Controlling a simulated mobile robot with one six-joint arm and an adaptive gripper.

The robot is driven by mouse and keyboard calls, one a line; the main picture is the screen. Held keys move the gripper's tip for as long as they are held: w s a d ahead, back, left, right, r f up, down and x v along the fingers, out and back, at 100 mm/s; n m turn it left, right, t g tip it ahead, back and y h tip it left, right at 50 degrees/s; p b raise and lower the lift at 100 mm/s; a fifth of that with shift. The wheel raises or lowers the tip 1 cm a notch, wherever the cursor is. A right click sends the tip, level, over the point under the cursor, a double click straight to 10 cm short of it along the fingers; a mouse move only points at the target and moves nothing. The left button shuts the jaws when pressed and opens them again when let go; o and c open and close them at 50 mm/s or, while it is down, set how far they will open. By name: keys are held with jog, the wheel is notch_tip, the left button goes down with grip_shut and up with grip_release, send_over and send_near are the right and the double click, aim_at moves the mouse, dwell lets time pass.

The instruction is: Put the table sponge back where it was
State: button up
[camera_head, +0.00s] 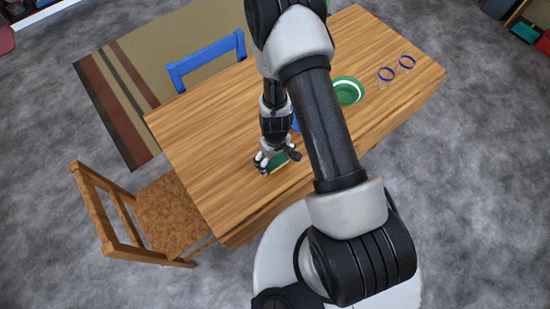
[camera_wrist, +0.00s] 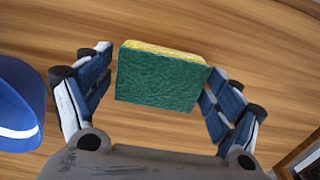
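The table sponge, green with a yellow layer, lies between my gripper's fingers in the wrist view (camera_wrist: 160,78). It also shows in the head view (camera_head: 279,163), low over or on the wooden table (camera_head: 205,135) near its front edge; I cannot tell if it touches the wood. My gripper (camera_wrist: 158,65) has its fingers spread on both sides of the sponge. A narrow gap shows at the left finger, while the right fingertip meets or overlaps the sponge's edge. In the head view, my gripper (camera_head: 276,162) points down at the table.
A blue object with a white band (camera_wrist: 18,105) stands close left of my gripper in the wrist view. A green bowl (camera_head: 347,92) and two blue rings (camera_head: 396,69) are farther right on the table. A wooden chair (camera_head: 150,215) and blue chair (camera_head: 207,60) border it. The table's left part is clear.

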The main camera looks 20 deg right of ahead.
dwell(0.4)
notch_tip(320, 180, up, 13)
jog(key=p, duration=1.2)
notch_tip(320, 180, up, 26)
jog(key=m+t, duration=0.1)
jog(key=t, duration=0.1)
send_over(275, 159)
jog(key=w, duration=0.2)
jog(key=s+r+m+t, duration=0.1)
jog(key=s+r, duration=0.4)
jog(key=r, duration=0.1)
jog(key=s+r, duration=0.6)
jog(key=s+r+m+t, duration=0.1)
jog(key=s+r, duration=0.5)
jog(key=shift+m+t, duration=0.3)
